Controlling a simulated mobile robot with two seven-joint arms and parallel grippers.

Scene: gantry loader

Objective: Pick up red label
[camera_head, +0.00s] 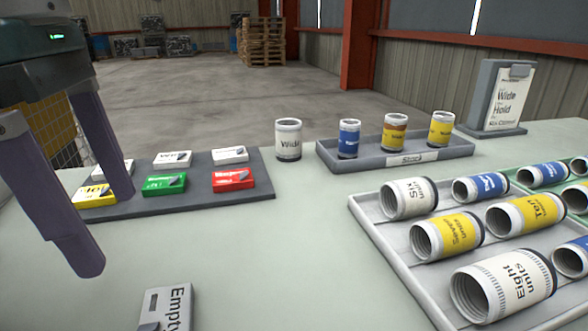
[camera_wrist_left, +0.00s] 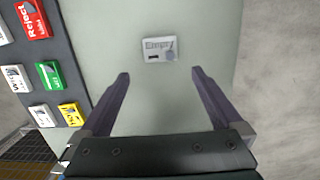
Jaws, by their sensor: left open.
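The red label (camera_head: 233,180) lies on the dark grey board (camera_head: 262,172), at the right end of its front row, beside the green label (camera_head: 164,185). In the left wrist view the red label (camera_wrist_left: 33,18) is at the top left corner, partly cut by the frame edge. My left gripper (camera_head: 108,230) is open and empty, above the table in front of the board and to the left of the red label. In the left wrist view my left gripper (camera_wrist_left: 160,73) points toward a white label. My right gripper is not in view.
A white label reading Empty (camera_head: 172,305) lies alone on the table. A yellow label (camera_head: 95,197) and several white labels share the board. A Wide can (camera_head: 289,140) stands behind it. A short tray (camera_head: 455,149) and a larger tray (camera_head: 372,228) hold cans to the right.

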